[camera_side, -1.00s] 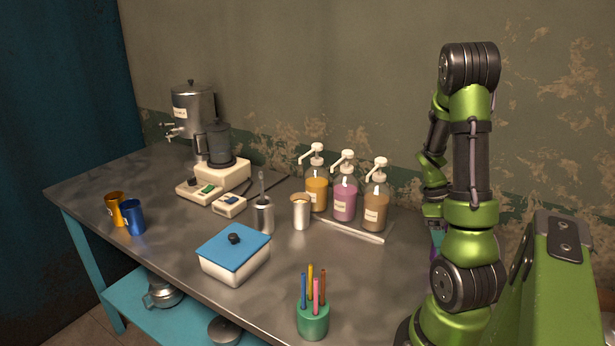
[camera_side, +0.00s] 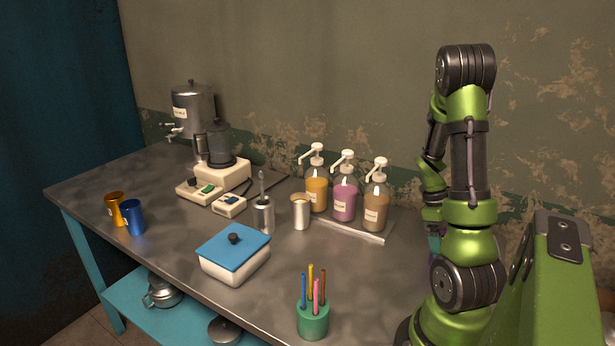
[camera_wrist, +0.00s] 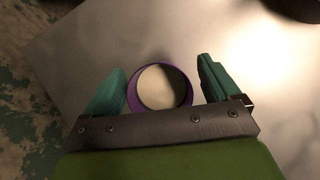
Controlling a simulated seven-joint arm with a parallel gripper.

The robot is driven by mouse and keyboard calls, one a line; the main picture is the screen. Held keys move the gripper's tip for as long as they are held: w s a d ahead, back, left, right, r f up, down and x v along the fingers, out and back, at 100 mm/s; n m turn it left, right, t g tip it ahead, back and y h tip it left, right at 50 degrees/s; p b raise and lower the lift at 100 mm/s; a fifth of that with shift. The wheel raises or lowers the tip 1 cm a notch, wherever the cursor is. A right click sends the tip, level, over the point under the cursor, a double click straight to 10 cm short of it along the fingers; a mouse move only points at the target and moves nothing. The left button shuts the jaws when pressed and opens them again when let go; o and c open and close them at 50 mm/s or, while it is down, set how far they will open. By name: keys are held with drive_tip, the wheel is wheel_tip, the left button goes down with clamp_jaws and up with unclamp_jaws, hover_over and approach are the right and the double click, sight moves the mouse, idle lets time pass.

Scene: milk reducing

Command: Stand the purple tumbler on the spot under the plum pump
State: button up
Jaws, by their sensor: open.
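The purple tumbler (camera_wrist: 160,88) shows from above in the wrist view, with a purple rim and a pale inside. My gripper (camera_wrist: 162,66) is open, with one teal finger on each side of the tumbler. A gap shows at the right finger; the left finger is very close, and I cannot tell if it touches. In the side view my arm hides most of the gripper and the tumbler. The plum pump (camera_side: 344,202) is the middle bottle of three, with a white spout pointing left. The spot under it is not clearly marked in view.
An amber pump (camera_side: 316,194) and a brown pump (camera_side: 376,211) flank the plum one on a pale tray (camera_side: 357,232). A blue-lidded box (camera_side: 234,258) and a pen holder (camera_side: 313,319) stand nearer. Bare table lies between.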

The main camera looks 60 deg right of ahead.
drive_tip(key=v, duration=1.1)
drive_tip(key=w+a+r+t+h, duration=0.1)
drive_tip(key=w+a+r+t, duration=0.1)
drive_tip(key=w+a, duration=0.3)
drive_tip(key=w+a+r+t, duration=0.2)
drive_tip(key=w+a+t, duration=0.1)
drive_tip(key=a, duration=0.5)
drive_tip(key=w+a+r+t+y, duration=0.1)
drive_tip(key=w+a+r+t, duration=0.2)
drive_tip(key=a, duration=0.6)
drive_tip(key=w+a+r+t, duration=0.2)
drive_tip(key=w+a+t, duration=0.1)
drive_tip(key=a, duration=0.6)
drive_tip(key=shift+a+r+m+t+y, duration=0.25)
drive_tip(key=shift+r+m+t+y, duration=0.05)
drive_tip(key=shift+r+m+t, duration=0.1)
drive_tip(key=shift+w, duration=0.1)
